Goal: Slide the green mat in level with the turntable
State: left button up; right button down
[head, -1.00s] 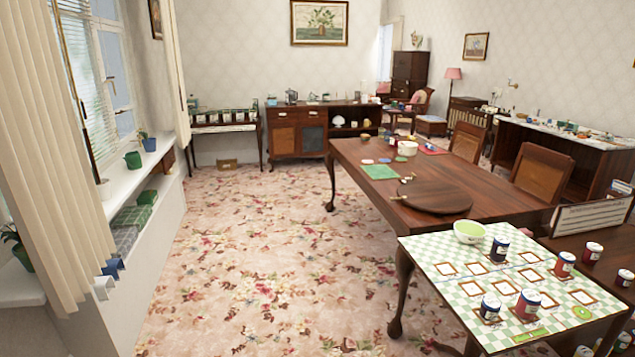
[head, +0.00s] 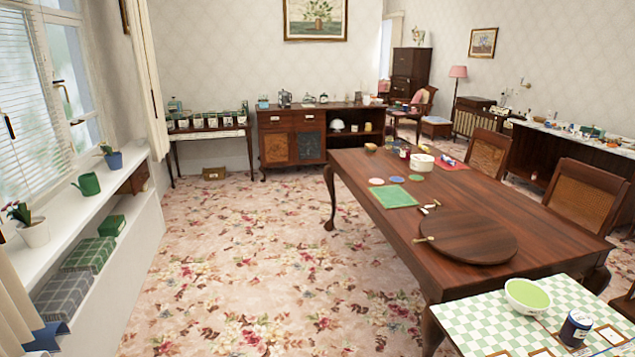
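The green mat (head: 394,196) is a flat square lying on the dark wooden table (head: 494,209), near its left long edge. The turntable (head: 465,240) is a round dark wooden disc on the same table, nearer to me than the mat. A gap of bare table lies between them, with small pale and brown pieces (head: 429,207) beside it. A small light-coloured handle or peg (head: 423,239) shows at the turntable's left edge. Neither of my grippers shows in the head view.
A checkered table (head: 481,322) with a green bowl (head: 527,296) stands at near right. Chairs (head: 582,195) line the table's right side. Carpet (head: 266,264) is clear to the left.

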aim_at(394, 196)
jog(key=i, duration=1.5)
